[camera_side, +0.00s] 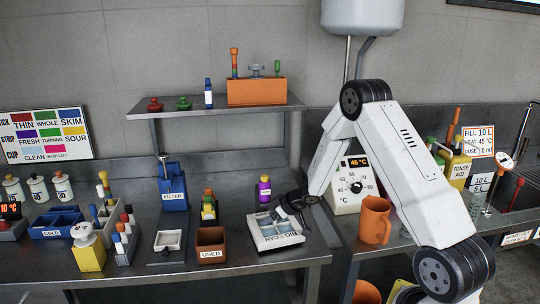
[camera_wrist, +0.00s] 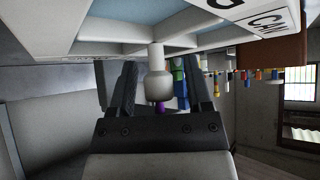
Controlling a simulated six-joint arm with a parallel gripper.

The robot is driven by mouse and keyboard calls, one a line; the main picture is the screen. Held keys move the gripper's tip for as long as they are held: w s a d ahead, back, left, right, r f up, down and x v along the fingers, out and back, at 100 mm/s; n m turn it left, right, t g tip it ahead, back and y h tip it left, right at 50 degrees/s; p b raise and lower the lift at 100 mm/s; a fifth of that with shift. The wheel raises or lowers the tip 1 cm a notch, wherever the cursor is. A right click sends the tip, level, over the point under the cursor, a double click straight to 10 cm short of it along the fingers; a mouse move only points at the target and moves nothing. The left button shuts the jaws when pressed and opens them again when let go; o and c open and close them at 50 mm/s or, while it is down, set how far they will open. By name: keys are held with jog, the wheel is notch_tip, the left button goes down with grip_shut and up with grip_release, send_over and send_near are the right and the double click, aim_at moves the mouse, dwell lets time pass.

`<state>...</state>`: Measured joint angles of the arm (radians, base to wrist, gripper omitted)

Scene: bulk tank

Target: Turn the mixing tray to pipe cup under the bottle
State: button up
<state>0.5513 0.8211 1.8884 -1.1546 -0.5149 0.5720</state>
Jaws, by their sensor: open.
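A white tray (camera_side: 275,236) with blue-grey compartments and a label that seems to read BIG CAN lies on the bench in the side view. In the wrist view the tray (camera_wrist: 190,22) fills the top. A pale rounded knob (camera_wrist: 158,85) sticks out from its edge. My gripper (camera_side: 290,207) is at the tray's right back edge. In the wrist view my gripper (camera_wrist: 160,65) is open, with the knob between its dark fingers; I cannot tell whether they touch it. A purple bottle (camera_side: 264,190) stands upright behind the tray. I cannot tell which compartment is the pipe cup.
Left of the tray are a brown USED box (camera_side: 211,246) and a small white tray on a dark stand (camera_side: 167,241). A blue FILTER unit (camera_side: 173,188) stands behind. An orange jug (camera_side: 374,220) and temperature box (camera_side: 350,190) are to the right. A shelf (camera_side: 200,108) hangs above.

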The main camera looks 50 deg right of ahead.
grip_shut()
dwell(1.4)
